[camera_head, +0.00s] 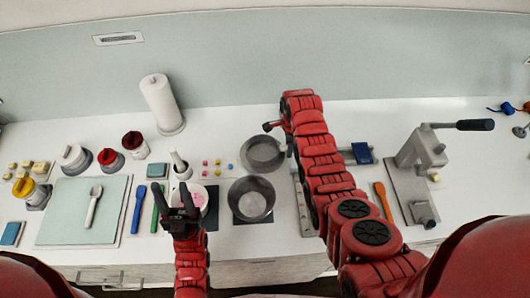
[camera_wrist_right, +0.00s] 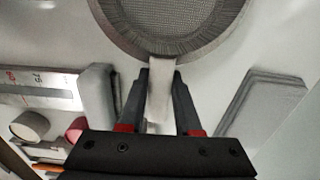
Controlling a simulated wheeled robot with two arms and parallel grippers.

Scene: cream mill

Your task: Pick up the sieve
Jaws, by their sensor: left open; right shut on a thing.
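The sieve (camera_head: 263,153) is a round grey mesh pan behind the dark grey bowl (camera_head: 251,199) in the head view. Its mesh and metal rim (camera_wrist_right: 172,20) fill the top of the right wrist view. My right gripper (camera_wrist_right: 161,80) is shut on the sieve's pale, flat handle (camera_wrist_right: 160,98), with one finger on each side. I cannot tell whether the sieve is clear of the counter. My left gripper (camera_head: 177,188) is open, in front of a white bowl with pink contents (camera_head: 199,198).
A mortar with pestle (camera_head: 180,166) and small coloured cubes (camera_head: 217,162) are left of the sieve. A paper towel roll (camera_head: 162,104) stands behind. The counter's back strip is mostly free.

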